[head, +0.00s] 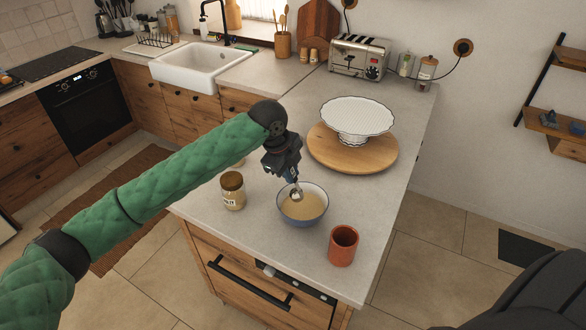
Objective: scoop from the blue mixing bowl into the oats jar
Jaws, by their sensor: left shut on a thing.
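The blue mixing bowl (323,211) stands on the near counter and holds a pale beige content. My left gripper (294,178) comes down from above, shut on a scoop (296,194) whose metal head is over the bowl's far inner side. I cannot tell whether the head touches the content or carries any. Part of another pale thing shows behind my left arm, mostly hidden. My right gripper is not in view.
A terracotta cup (343,245) stands right of the bowl, near the counter's front edge. A white cake stand (355,118) on a round wooden board (386,154) is behind the bowl. A toaster (359,57) is at the back. Bare counter (385,204) lies to the right.

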